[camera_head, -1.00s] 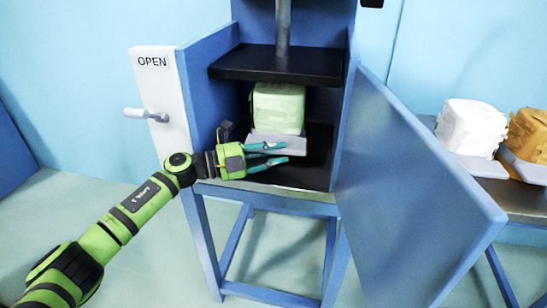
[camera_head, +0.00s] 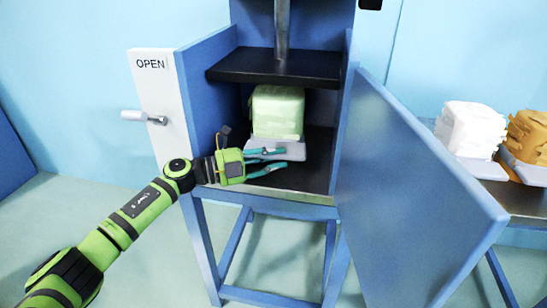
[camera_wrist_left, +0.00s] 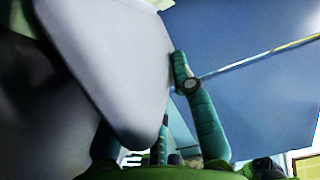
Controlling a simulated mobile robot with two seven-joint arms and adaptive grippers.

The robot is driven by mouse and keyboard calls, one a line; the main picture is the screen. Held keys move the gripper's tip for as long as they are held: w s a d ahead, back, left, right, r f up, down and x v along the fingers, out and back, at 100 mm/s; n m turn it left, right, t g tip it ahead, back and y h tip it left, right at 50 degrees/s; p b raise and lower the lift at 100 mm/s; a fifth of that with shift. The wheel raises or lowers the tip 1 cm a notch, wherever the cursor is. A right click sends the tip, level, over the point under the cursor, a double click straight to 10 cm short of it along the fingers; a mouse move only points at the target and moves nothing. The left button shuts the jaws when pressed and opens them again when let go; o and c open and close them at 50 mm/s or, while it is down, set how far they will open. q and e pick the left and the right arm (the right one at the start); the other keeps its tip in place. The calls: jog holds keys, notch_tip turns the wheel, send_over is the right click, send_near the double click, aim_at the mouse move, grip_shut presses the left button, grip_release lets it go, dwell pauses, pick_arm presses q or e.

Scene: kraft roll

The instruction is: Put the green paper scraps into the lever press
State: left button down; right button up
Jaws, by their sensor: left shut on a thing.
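The green paper scraps (camera_head: 277,112) form a pale green block inside the open blue lever press (camera_head: 207,108), under its black plate (camera_head: 278,66). They rest on a grey tray (camera_head: 276,150), whose front lip faces me. My left gripper (camera_head: 267,161) is at the front of the press opening, with its teal fingers at that lip, shut on the tray. In the left wrist view a large grey surface, apparently the tray (camera_wrist_left: 110,65), lies close against the fingers. The exact contact is hard to see. My right gripper is not in view.
The press door (camera_head: 410,175) stands open to the right. A white panel marked OPEN (camera_head: 150,85) with a lever handle (camera_head: 143,117) is at the left. A side table at the right bears white scraps (camera_head: 470,128) and orange-brown scraps (camera_head: 528,135) on grey trays.

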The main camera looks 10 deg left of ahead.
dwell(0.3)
pick_arm(q)
jog(key=c, duration=1)
grip_release()
